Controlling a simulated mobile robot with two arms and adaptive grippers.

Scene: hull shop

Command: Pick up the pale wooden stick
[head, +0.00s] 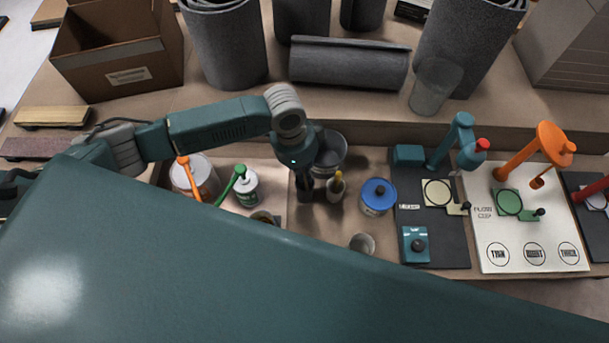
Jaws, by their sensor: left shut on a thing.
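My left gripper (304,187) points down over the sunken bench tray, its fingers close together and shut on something. The held thing is hidden by the fingers and too small to make out. I cannot pick out the pale wooden stick for certain. Just right of the fingers stands a small pale holder with a yellow-tipped piece (338,186); I cannot tell whether it touches the gripper. My right gripper is not in view.
A dark grey pot (330,155) stands behind the gripper, a blue-lidded tub (377,197) to its right, and a green-marked can (248,190) to its left. A small cup (362,244) is in front. My large teal arm link covers the foreground. Grey rolls (350,65) lie behind.

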